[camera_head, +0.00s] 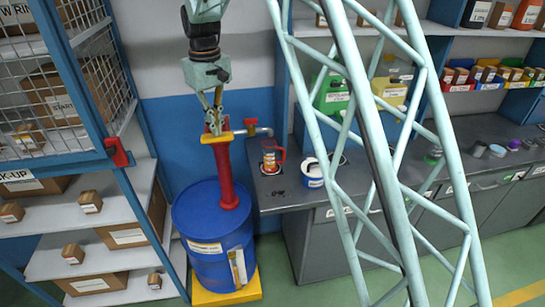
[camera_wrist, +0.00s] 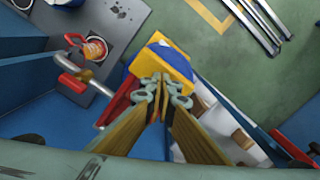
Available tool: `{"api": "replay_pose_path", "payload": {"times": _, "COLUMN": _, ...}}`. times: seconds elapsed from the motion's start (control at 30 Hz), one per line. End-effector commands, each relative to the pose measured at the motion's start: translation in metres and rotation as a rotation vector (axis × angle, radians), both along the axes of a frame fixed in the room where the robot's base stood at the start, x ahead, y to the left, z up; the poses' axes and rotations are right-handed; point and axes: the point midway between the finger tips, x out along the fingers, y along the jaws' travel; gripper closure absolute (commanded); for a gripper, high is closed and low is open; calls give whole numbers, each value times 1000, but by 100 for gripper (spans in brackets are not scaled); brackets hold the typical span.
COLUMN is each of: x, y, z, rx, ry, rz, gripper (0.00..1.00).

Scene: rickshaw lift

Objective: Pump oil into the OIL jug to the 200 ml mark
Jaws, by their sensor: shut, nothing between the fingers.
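My gripper (camera_head: 213,127) points down just above or against the left part of the yellow pump handle (camera_head: 236,134); I cannot tell if they touch. Its fingers are closed together, and in the wrist view the tips (camera_wrist: 161,86) meet with nothing between them. The red pump column (camera_head: 226,178) stands upright on the blue drum (camera_head: 210,243). Its grey spout (camera_head: 257,130) reaches right over the bench. The orange-red jug (camera_head: 269,160) with a pale label and red handle stands on the bench near the spout, and shows in the wrist view (camera_wrist: 95,48). Its fill level is unreadable.
A white and blue container (camera_head: 312,176) stands on the grey bench right of the jug. A shelf rack (camera_head: 105,232) with boxes and a blue mesh door is close on the left. Green and yellow jugs (camera_head: 331,97) stand at the back. Green floor is free in front.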

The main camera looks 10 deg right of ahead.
Motion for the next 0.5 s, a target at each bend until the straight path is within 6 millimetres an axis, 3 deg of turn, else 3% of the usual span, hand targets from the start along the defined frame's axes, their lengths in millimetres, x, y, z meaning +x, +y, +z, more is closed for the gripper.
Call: {"api": "replay_pose_path", "payload": {"times": 0.5, "x": -1, "y": 0, "z": 30, "rx": 0, "ry": 1, "rz": 0, "gripper": 100}}
